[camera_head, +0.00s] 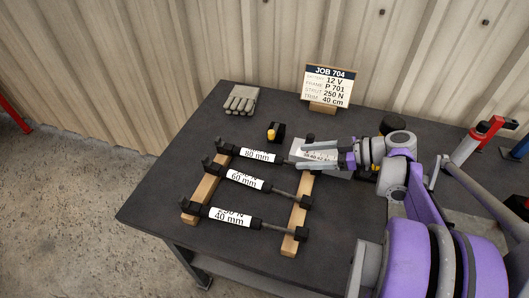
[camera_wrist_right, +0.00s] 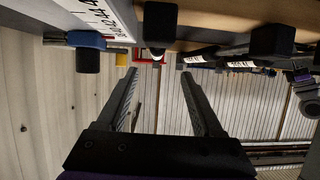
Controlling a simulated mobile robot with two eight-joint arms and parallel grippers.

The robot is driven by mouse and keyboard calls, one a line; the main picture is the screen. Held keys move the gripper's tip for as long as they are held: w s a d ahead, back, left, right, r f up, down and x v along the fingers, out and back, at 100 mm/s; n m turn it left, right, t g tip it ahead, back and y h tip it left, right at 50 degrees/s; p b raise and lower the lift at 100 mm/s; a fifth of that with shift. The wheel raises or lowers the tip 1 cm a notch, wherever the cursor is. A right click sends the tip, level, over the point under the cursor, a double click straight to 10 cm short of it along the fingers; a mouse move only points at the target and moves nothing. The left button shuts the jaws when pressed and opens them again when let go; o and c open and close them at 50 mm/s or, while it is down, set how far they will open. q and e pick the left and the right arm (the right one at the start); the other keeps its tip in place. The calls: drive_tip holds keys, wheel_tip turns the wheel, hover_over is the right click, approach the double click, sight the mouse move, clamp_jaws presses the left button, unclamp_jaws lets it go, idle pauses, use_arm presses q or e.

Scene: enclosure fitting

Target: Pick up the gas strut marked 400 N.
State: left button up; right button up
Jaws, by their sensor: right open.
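Three black gas struts lie side by side across two wooden rails in the head view. The far strut's white label (camera_head: 257,155) reads 80 mm, the middle strut's label (camera_head: 245,180) 60 mm, and the near strut's label (camera_head: 230,216) 40 mm, with what looks like 250 N above it. The force lines on the far and middle labels are not readable. My right gripper (camera_head: 303,153) is open above the table by the far strut's right end. Its spread fingers (camera_wrist_right: 158,76) are empty in the wrist view. My left gripper is not in view.
The wooden rails (camera_head: 204,195) (camera_head: 293,236) carry the struts. A sign (camera_head: 328,86) reading JOB 704 and 250 N stands at the back. Gloves (camera_head: 238,100) and a small black-and-yellow part (camera_head: 275,133) lie beyond the struts. A printed plate lies under my right gripper.

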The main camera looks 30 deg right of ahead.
sight(279, 157)
drive_tip(key=x, duration=0.4)
drive_tip(key=shift+w+a+f, duration=0.15)
drive_tip(key=shift+w+a, duration=0.1)
drive_tip(key=shift+w, duration=0.05)
drive_tip(key=shift+d+f+b+x, duration=0.1)
drive_tip(key=shift+b+x, duration=0.15)
drive_tip(key=shift+x, duration=1.2)
drive_tip(key=shift+d+f+b+x, duration=0.15)
drive_tip(key=shift+b+x, duration=0.1)
drive_tip(key=shift+x, duration=1.2)
drive_tip(key=shift+w, duration=0.1)
clamp_jaws()
